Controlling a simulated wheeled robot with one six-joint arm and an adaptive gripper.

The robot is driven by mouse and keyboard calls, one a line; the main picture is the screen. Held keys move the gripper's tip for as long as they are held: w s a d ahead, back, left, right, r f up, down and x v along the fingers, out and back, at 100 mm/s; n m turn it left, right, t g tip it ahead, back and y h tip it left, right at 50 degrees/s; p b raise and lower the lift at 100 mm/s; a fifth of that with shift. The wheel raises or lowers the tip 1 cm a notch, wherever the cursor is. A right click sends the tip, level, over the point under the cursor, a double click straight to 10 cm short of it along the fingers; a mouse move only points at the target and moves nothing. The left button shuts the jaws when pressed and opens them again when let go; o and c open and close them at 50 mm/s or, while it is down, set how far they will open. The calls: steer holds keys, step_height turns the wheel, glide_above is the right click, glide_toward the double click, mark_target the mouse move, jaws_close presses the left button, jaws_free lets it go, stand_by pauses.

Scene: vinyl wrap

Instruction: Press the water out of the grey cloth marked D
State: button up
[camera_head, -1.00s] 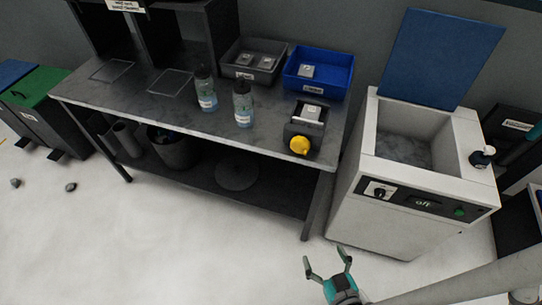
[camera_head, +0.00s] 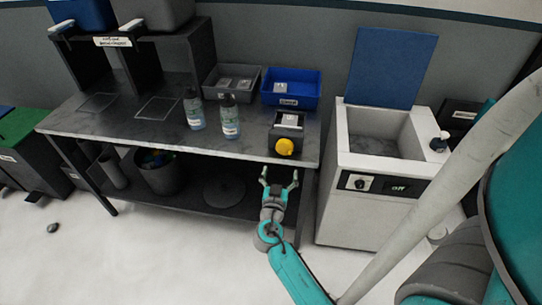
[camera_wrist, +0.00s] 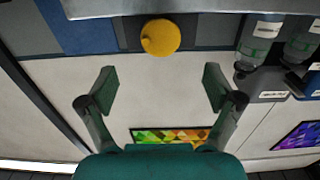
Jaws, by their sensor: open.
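A dark box-like device (camera_head: 275,133) with a yellow knob (camera_head: 284,147) on its front stands at the table's front edge. A small pale grey piece (camera_head: 290,120) shows on top of it. Other pale pieces lie in the grey tray (camera_head: 207,88) and the blue tray (camera_head: 308,92). I cannot read a D on any of them, nor tell which is the cloth. My gripper (camera_head: 280,172) is open and empty, just below and in front of the knob. In the wrist view the knob (camera_wrist: 160,37) lies beyond and between my open fingers (camera_wrist: 160,75), apart from them.
Two bottles (camera_head: 229,120) stand on the table (camera_head: 110,125) left of the device. A white cabinet with a basin (camera_head: 355,145) and raised blue lid (camera_head: 390,70) stands to the right, its panel reading off. A bucket (camera_head: 160,175) is on the lower shelf.

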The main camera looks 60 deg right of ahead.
mark_target(284, 150)
steer(key=x, duration=1)
steer(key=shift+w+d, duration=0.15)
steer(key=shift+d, duration=0.2)
steer(key=c, duration=1.1)
